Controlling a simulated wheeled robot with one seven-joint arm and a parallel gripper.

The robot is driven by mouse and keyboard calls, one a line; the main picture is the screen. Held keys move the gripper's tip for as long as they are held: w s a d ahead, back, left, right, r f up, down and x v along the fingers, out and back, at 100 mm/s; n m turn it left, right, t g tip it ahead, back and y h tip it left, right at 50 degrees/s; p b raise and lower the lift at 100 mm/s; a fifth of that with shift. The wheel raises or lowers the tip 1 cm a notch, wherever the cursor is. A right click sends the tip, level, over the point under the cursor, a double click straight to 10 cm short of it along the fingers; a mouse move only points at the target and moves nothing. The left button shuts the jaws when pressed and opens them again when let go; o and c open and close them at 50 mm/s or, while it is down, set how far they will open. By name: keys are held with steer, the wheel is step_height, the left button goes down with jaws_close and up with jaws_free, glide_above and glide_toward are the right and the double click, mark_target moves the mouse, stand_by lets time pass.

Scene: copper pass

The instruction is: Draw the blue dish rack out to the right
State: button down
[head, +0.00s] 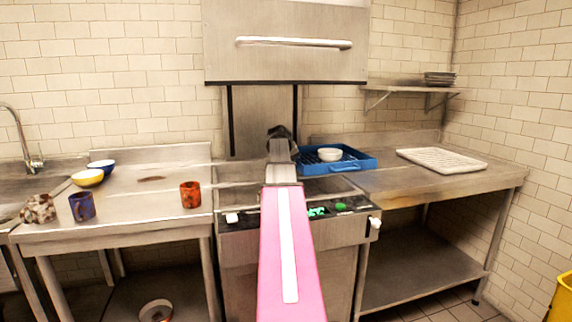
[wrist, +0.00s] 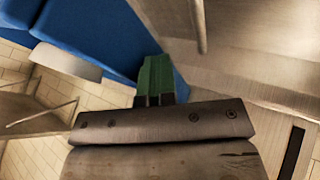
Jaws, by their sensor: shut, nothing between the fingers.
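The blue dish rack (head: 345,165) sits at the right edge of the dishwasher, mostly over the right-hand counter. A white bowl (head: 330,154) stands in it; the bowl also shows in the wrist view (wrist: 65,62). My gripper (head: 281,132) is just left of the rack, over the dishwasher bed. In the wrist view its green fingers (wrist: 157,78) are together and empty, in front of the rack's blue wall (wrist: 115,38). I cannot tell whether they touch it. My arm hides part of the dishwasher bed in the head view.
The dishwasher hood (head: 287,60) is raised above my gripper. A white perforated mat (head: 441,160) lies on the right counter (head: 400,186), with bare counter between it and the rack. An orange mug (head: 190,194), a blue mug (head: 82,207) and bowls stand on the left counter.

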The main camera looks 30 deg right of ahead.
mark_target(326, 158)
steer(key=s+d, duration=0.2)
steer(key=d, duration=0.4)
steer(key=s+d, duration=0.2)
steer(key=d, duration=0.5)
steer(key=s+d, duration=0.2)
steer(key=d, duration=0.5)
steer(key=shift+s, duration=0.15)
steer(key=a, duration=0.2)
steer(key=w+a, duration=0.1)
steer(key=a, duration=0.1)
steer(key=shift+w+a+r, duration=0.1)
steer(key=shift+a, duration=0.25)
steer(key=v, duration=0.9)
steer(key=shift+r, duration=0.3)
steer(key=shift+a, duration=0.1)
